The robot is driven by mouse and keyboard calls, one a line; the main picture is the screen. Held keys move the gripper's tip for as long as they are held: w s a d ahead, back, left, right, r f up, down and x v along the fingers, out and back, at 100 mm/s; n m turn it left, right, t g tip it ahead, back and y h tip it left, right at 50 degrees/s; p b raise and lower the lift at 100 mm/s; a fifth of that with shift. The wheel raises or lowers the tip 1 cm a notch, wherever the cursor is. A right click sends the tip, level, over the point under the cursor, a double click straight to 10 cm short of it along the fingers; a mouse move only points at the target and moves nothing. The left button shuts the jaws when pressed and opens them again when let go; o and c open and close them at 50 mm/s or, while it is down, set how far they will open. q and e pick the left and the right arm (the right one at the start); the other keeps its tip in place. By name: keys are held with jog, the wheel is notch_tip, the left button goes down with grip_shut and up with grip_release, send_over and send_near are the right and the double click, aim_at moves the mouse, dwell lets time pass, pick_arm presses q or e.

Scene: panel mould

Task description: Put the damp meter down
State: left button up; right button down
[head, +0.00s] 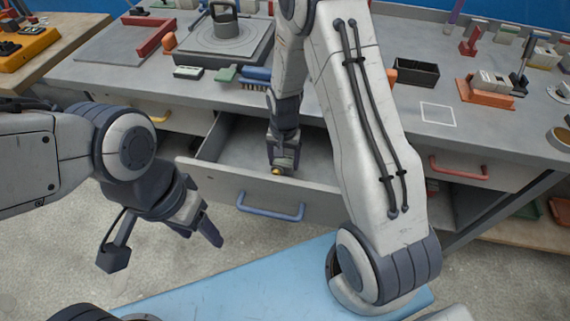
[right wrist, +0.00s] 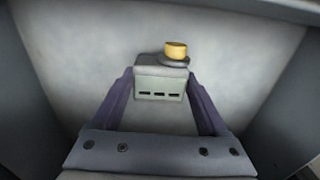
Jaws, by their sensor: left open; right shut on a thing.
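My right gripper (head: 283,155) reaches down into the open drawer (head: 225,180) below the bench. It is shut on the damp meter, a pale grey block with dark slots and a yellow knob. In the right wrist view the damp meter (right wrist: 160,86) sits between the two purple fingers (right wrist: 160,100), over the drawer's grey floor. In the head view mostly its yellow part (head: 277,171) shows, and the gripper hides the rest. I cannot tell whether it touches the drawer floor. My left gripper (head: 207,228) is open and empty, in front of the drawer at the left.
The drawer has a blue handle (head: 270,207) and looks otherwise empty. On the bench (head: 330,75) above stand a round-plated device (head: 220,40), a brush (head: 256,78), a black bin (head: 416,72) and an orange holder (head: 485,92). A white outlined square (head: 438,113) is bare.

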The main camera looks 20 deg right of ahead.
jog(key=shift+f, duration=1.2)
jog(key=shift+f, duration=0.15)
grip_release()
